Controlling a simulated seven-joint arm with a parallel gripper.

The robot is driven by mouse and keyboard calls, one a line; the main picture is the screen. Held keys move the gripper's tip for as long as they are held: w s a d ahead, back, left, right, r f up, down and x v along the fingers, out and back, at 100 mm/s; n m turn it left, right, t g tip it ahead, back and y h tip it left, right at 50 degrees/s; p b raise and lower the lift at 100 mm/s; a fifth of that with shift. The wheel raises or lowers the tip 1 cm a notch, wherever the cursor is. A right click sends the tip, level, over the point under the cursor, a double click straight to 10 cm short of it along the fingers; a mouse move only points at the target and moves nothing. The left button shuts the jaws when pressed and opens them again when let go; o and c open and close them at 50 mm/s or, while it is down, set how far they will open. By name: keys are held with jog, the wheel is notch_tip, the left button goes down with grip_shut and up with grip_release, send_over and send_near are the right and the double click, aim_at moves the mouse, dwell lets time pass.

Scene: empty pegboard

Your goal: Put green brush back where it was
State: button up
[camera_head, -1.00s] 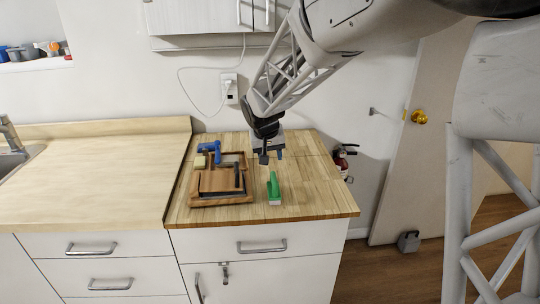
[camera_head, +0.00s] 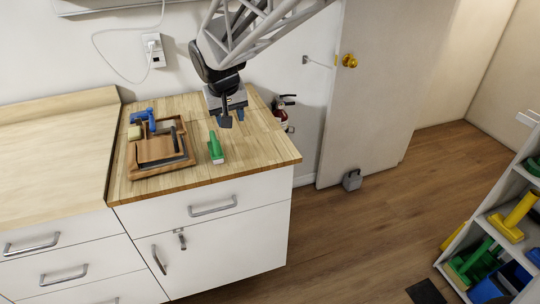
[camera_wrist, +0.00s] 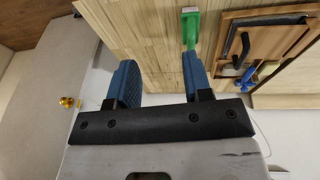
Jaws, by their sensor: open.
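The green brush (camera_head: 215,148) lies on the wooden counter top (camera_head: 250,165), just right of a wooden tray (camera_head: 162,175). It also shows at the top of the wrist view (camera_wrist: 190,28), beyond the tip of the right-hand finger. My gripper (camera_head: 232,118) is open and empty above the counter, behind the brush and slightly to its right in the head view. In the wrist view my gripper's two blue fingers (camera_wrist: 160,80) stand apart with nothing between them.
The tray holds a blue tool (camera_head: 145,118) and other items. At the far right a shelf unit (camera_head: 480,218) holds a yellow tool (camera_head: 515,215), green items (camera_head: 475,260) and a blue bin (camera_head: 505,285). The floor between is mostly clear.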

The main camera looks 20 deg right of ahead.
jog(key=s+d, duration=0.3)
jog(key=s, duration=1.1)
jog(key=s+d+y, duration=0.1)
jog(key=s+d, duration=0.2)
jog(key=s, duration=1.2)
jog(key=shift+f, duration=0.25)
jog(key=shift+s, duration=0.1)
